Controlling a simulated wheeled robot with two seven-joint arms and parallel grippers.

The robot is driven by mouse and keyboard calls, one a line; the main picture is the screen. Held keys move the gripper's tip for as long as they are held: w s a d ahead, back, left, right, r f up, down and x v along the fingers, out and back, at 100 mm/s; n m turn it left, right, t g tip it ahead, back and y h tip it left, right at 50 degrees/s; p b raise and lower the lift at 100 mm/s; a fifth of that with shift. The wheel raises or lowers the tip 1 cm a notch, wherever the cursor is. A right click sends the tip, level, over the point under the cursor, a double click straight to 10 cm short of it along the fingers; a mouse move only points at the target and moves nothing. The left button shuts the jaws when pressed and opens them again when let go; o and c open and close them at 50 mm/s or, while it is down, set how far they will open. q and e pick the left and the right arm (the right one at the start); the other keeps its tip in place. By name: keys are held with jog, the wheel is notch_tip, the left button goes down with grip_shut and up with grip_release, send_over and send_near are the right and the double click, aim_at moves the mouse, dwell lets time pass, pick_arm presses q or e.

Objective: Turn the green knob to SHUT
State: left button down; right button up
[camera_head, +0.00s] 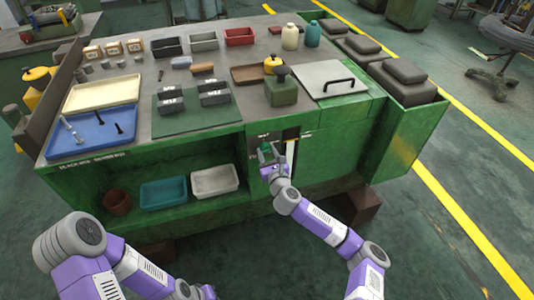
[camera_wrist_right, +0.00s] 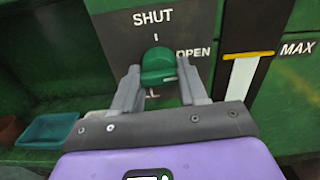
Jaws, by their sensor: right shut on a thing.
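The green knob (camera_wrist_right: 158,64) sits on a dark plate (camera_wrist_right: 200,22) on the front of the green machine. The plate reads SHUT above the knob and OPEN to its right; lettering below is mostly hidden by my gripper. A short white mark shows between SHUT and the knob. My right gripper (camera_wrist_right: 158,72) is shut on the knob, one finger on each side. In the head view my right gripper (camera_head: 268,157) reaches the machine's front, where the knob is small.
Right of the plate is a white gauge strip (camera_wrist_right: 240,78) with a yellow line and MAX. An open shelf with a teal bin (camera_head: 163,193) and a white bin (camera_head: 214,181) lies left of the knob. The machine top (camera_head: 205,130) carries trays and parts.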

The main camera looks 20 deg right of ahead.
jog(key=shift+d+r+n+p, duration=0.1)
jog(key=shift+n+p, duration=0.75)
jog(key=shift+n, duration=3.3)
jog(key=shift+d+r+n+p, duration=0.1)
jog(key=shift+n+p, duration=0.75)
jog(key=shift+n, duration=3.3)
jog(key=shift+f, duration=0.1)
jog(key=o, duration=1.1)
jog(key=shift+c, duration=0.2)
jog(key=shift+a, duration=0.1)
